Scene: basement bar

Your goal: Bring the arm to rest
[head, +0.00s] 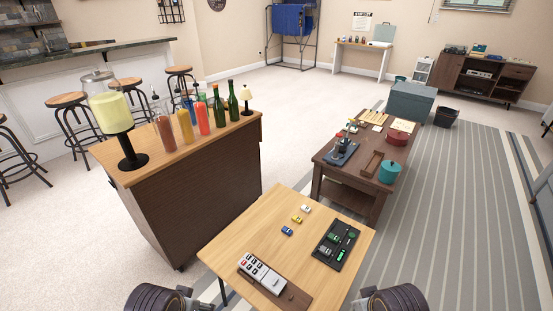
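Two dark ribbed parts of my arms (158,298) show at the bottom edge, one at the left and one at the right (393,299). Neither gripper shows in the head view, so I cannot see whether they are open or shut. A light wooden table (240,235) stands right in front of me, between and beyond the two arm parts. I see nothing held by either arm.
The table bears small toy cars (287,230), a black tray (336,244) and a white panel (262,272). A dark cabinet (200,205) with bottles and a drink dispenser (107,103) stands left. A brown table (342,182) stands behind. Striped rug (450,210) lies open at right.

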